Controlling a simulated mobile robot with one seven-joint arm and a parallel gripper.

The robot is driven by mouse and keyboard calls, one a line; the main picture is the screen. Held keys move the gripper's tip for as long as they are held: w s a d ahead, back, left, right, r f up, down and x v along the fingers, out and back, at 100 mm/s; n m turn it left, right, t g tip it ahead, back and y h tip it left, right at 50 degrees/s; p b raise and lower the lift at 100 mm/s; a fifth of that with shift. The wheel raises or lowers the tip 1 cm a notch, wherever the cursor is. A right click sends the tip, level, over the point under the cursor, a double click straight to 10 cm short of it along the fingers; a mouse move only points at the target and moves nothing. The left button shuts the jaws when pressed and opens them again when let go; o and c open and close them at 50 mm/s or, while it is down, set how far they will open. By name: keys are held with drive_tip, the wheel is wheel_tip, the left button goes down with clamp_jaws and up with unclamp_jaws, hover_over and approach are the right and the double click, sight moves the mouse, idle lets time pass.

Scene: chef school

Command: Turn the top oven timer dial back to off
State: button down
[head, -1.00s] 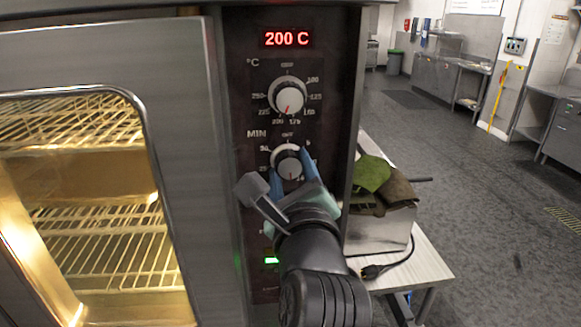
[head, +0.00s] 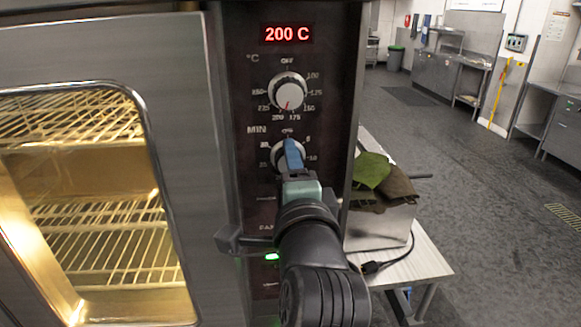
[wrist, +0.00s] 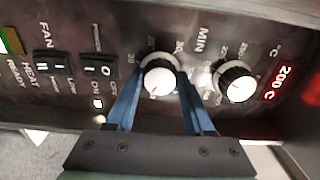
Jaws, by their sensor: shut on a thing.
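The timer dial (head: 277,154), marked MIN, is the lower of two round dials on the oven's dark panel in the head view. A blue finger hides much of it and its pointer. In the wrist view the timer dial (wrist: 158,80) shows a light face with a small red mark towards the gripper's base. My gripper (head: 290,152) is shut on this dial. In the wrist view my gripper (wrist: 161,84) has one blue finger on each side of it.
The temperature dial (head: 290,96) sits just above, below a red 200 C display (head: 287,34). Fan and power switches (wrist: 55,65) lie on the panel's other side. The lit oven door (head: 180,150) is at left. Green cloths (head: 372,172) rest right of the panel.

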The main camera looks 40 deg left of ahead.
drive_tip(key=n+b, duration=1)
drive_tip(key=n, duration=1.4)
drive_tip(key=shift+f+n, duration=0.1)
drive_tip(key=shift+n, duration=0.2)
drive_tip(key=shift+c, duration=1.4)
unclamp_jaws()
drive_tip(key=b+v, duration=0.3)
drive_tip(key=v, duration=1)
